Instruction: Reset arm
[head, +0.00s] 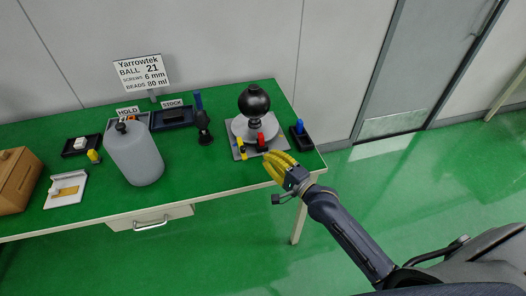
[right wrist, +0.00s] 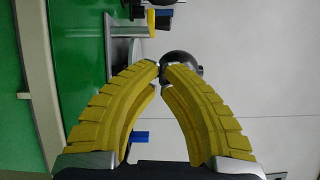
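My right gripper (head: 275,160) has yellow ribbed fingers and is over the front right edge of the green table, just in front of the ball stand. In the right wrist view its fingertips (right wrist: 160,70) come together with nothing seen between them. A red piece (head: 261,141) and a yellow piece (head: 241,152) are at the stand's front, close beyond the fingers. My left gripper is not in view.
The green table (head: 215,176) also bears a grey cylinder (head: 139,158), a STOCK tray (head: 173,119), a dark upright tool (head: 203,124), a blue item in a black holder (head: 299,128) and a brown box (head: 14,182). A sign (head: 142,73) stands behind. Floor right of the table is clear.

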